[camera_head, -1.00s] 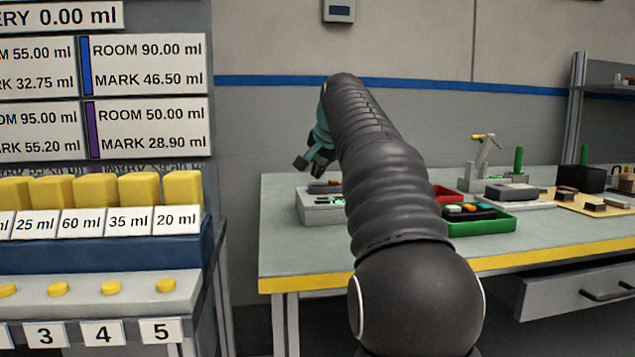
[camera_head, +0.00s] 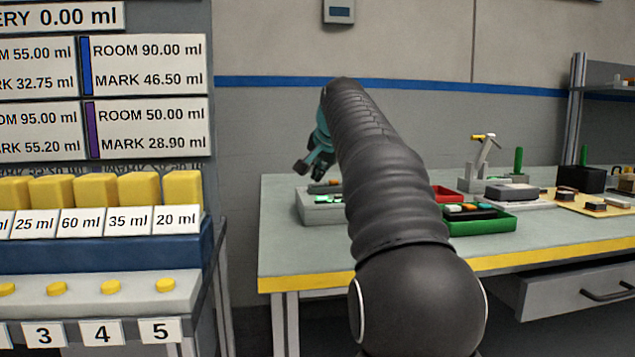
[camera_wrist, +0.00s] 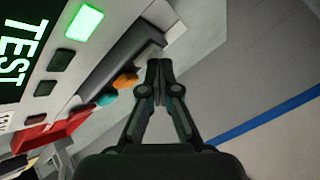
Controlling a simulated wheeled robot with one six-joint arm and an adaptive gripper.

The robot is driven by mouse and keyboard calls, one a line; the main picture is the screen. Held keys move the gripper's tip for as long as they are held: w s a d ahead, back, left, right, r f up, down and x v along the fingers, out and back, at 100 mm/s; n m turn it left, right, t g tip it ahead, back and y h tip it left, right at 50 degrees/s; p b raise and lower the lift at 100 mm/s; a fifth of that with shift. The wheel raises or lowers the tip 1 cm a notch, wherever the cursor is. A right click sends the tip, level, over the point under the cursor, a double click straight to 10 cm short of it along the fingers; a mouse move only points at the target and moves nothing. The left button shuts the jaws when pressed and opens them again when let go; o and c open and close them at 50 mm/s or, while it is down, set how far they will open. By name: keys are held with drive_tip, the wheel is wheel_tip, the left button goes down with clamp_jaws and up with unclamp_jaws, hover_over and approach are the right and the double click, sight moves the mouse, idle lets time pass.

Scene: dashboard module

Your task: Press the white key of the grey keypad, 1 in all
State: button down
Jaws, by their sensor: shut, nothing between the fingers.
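The grey keypad (camera_wrist: 112,62) lies along the box beside the TEST display in the wrist view. An orange key (camera_wrist: 125,81) and a teal key (camera_wrist: 106,98) show at its edge. I cannot clearly make out a white key; my fingers may hide it. My gripper (camera_wrist: 158,66) is shut and empty, its tips over the keypad's far end; I cannot tell whether they touch it. In the head view my gripper (camera_head: 303,166) hangs above the left end of the light grey box (camera_head: 322,212), and my arm hides part of that box.
The box has a lit green lamp (camera_wrist: 84,23) and dark lamps. A red tray (camera_head: 447,193) and a green tray (camera_head: 481,226) holding a dark piece with coloured keys stand to the right. A dispenser (camera_head: 100,250) with yellow buttons stands at left.

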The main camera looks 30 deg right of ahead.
sight(319, 183)
drive_tip(key=shift+r+p, duration=0.9)
drive_tip(key=shift+p, duration=0.2)
wheel_tip(319, 183, up, 3)
drive_tip(key=p, duration=0.2)
drive_tip(key=shift+f+p, duration=0.15)
drive_tip(key=shift+p, duration=0.25)
drive_tip(key=shift+r+p, duration=0.35)
drive_tip(key=shift+r, duration=0.8)
